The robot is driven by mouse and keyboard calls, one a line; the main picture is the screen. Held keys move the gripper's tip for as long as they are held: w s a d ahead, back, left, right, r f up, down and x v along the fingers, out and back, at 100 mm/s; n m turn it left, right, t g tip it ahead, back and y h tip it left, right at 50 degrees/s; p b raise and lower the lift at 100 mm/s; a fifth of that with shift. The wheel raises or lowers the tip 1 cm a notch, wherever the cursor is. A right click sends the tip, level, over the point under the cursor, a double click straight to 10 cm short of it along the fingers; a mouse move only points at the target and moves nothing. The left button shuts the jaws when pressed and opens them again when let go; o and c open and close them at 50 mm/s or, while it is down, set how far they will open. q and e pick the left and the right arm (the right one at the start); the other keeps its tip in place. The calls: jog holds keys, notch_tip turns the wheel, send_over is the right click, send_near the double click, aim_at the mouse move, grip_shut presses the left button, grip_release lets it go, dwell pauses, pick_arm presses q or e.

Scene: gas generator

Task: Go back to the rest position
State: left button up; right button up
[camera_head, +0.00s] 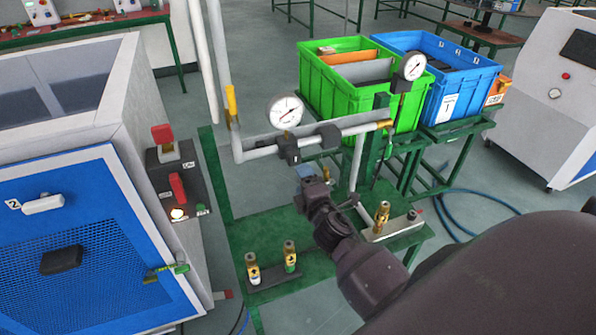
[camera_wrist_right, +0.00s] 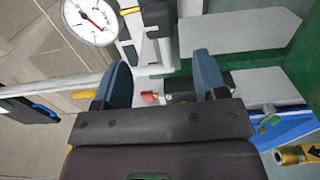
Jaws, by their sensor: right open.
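My right arm reaches in from the lower right of the head view. Its dark gripper (camera_head: 307,176) is over the green stand (camera_head: 310,228), just below the horizontal grey pipe (camera_head: 330,132). In the right wrist view the two blue-grey fingers of this gripper (camera_wrist_right: 163,76) are spread apart. Nothing is clamped between them; a small red-tipped part (camera_wrist_right: 150,97) shows in the gap behind. I cannot tell whether the fingers touch anything. My left gripper is not in view.
White gauges (camera_head: 285,111) and (camera_head: 411,66) stand on the pipework. Brass fittings (camera_head: 290,256) and (camera_head: 381,216) stand on the stand. A blue-fronted cabinet (camera_head: 85,170) is left. Green (camera_head: 345,100) and blue (camera_head: 455,85) crates are behind.

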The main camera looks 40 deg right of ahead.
jog(key=shift+v, duration=0.75)
jog(key=s+a+f+m+g+y, duration=0.2)
jog(key=s+a+f+m+g, duration=0.1)
jog(key=s+f+m, duration=0.4)
jog(key=s+a+f+m+g+y, duration=0.1)
jog(key=s+a+f+m+g, duration=0.2)
jog(key=s+f+m, duration=0.4)
jog(key=s+a, duration=0.1)
jog(key=s, duration=0.4)
jog(key=shift+s+y, duration=0.2)
jog(key=shift+y, duration=0.2)
